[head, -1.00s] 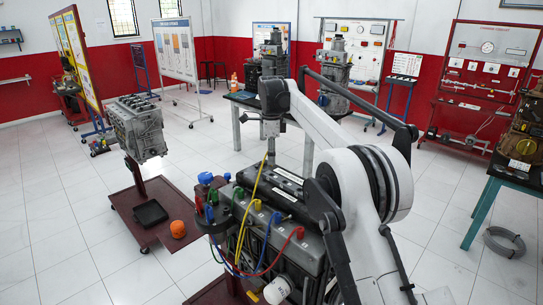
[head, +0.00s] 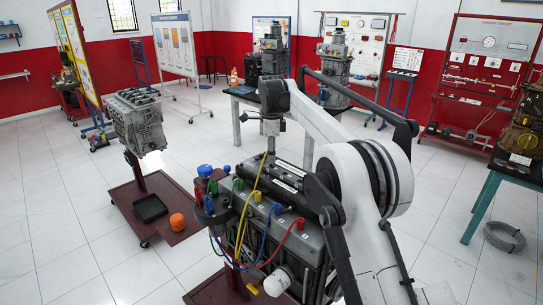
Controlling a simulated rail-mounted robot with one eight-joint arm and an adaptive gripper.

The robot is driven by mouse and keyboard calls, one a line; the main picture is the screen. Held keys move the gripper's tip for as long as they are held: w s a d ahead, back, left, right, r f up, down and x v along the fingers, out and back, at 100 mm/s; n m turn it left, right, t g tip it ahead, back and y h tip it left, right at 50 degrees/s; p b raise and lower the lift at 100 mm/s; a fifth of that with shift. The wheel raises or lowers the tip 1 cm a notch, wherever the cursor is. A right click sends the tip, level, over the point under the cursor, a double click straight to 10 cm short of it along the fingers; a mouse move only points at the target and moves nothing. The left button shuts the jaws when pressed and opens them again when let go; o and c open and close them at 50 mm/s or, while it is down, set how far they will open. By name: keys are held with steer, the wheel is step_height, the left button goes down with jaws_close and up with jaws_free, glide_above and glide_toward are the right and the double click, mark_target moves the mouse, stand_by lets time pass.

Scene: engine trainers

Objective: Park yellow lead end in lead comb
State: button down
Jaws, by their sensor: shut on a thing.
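My gripper (head: 269,146) points down above the far part of the engine top, small and partly blended with the dark parts behind. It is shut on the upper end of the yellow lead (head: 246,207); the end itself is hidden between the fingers. The lead hangs down to the left and drops in front of the engine. A dark holder (head: 211,214) with blue, red and green pieces stands at the engine's left; I cannot tell whether it is the lead comb. The held end is apart from this holder, up and to its right.
The engine (head: 313,243) carries green, yellow, blue and red plugs, with blue and red leads (head: 272,262) looping in front. A red stand (head: 160,207) with a black tray (head: 150,208) and an orange object (head: 177,222) is at left.

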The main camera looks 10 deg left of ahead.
steer(key=shift+f+b, duration=0.5)
steer(key=shift+f, duration=0.4)
stand_by(1.4)
steer(key=shift+r, duration=0.1)
steer(key=shift+r+n+p, duration=2.35)
steer(key=shift+r+n, duration=0.55)
steer(key=shift+r, duration=0.65)
steer(key=shift+f, duration=0.2)
steer(key=shift+f+b, duration=1.6)
steer(key=shift+f, duration=0.95)
steer(key=shift+f+b, duration=0.4)
steer(key=shift+f, duration=0.3)
